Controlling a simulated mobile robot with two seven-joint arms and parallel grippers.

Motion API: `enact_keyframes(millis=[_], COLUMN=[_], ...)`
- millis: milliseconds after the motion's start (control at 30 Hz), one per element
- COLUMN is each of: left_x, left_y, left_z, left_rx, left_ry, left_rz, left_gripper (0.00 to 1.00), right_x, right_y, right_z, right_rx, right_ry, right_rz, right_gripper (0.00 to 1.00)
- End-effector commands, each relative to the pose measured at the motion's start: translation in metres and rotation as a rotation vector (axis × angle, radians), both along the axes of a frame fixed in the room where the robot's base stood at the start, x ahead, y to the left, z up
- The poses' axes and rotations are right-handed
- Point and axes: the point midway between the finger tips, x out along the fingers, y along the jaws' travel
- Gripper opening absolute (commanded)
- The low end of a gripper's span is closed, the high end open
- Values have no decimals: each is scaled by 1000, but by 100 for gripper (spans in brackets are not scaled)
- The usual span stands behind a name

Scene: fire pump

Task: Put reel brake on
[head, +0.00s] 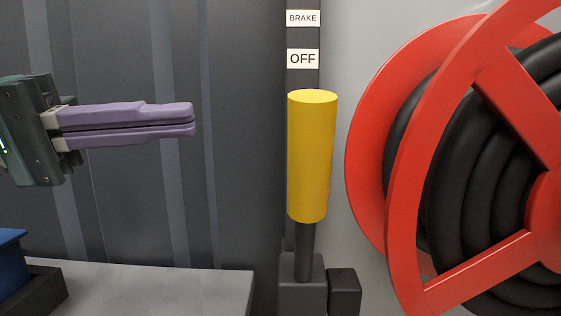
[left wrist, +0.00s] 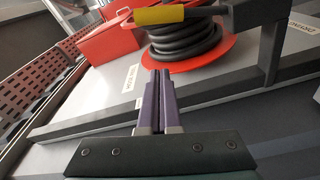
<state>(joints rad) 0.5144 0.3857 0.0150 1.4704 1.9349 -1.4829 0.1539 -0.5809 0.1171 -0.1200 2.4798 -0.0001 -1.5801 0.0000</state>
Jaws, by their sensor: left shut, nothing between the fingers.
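The reel brake is a lever with a thick yellow handle (head: 312,155) on a dark shaft. It stands upright on a grey base (head: 302,288) in the middle of the head view. Labels reading BRAKE (head: 303,18) and OFF (head: 303,58) sit above the handle. The red hose reel (head: 365,150) with black hose is to its right. My left gripper (head: 193,121) is shut and empty, to the left of the handle and apart from it, with its fingers pointing right. In the left wrist view the yellow handle (left wrist: 160,15) shows beyond the fingers, near the reel (left wrist: 205,52). My right gripper is not in view.
A grey ledge (head: 180,285) is at the lower left, with a blue object (head: 10,262) in a dark holder at its left end. A small dark block (head: 344,290) sits beside the lever base. The space between my left fingers and the handle is clear.

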Motion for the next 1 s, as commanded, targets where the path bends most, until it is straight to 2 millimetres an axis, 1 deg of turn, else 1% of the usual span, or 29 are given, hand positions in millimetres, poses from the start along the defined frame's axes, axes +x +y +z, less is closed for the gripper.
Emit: enact_keyframes(millis=[233,367,467,800,1000], left_x=[0,1,3,13,-12], left_y=[-2,-12,-28,-101,-94], left_z=[0,2,3,7,-2], left_rx=[2,1,0,-1,3], left_ry=[0,1,1,1,4], left_rz=[1,-1,-2,-2,1], left_gripper=[0,0,0,0,0], right_x=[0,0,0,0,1], right_y=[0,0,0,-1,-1], right_z=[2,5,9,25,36], right_rx=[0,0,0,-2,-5], right_ry=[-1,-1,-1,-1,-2], right_rz=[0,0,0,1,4], right_gripper=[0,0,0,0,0])
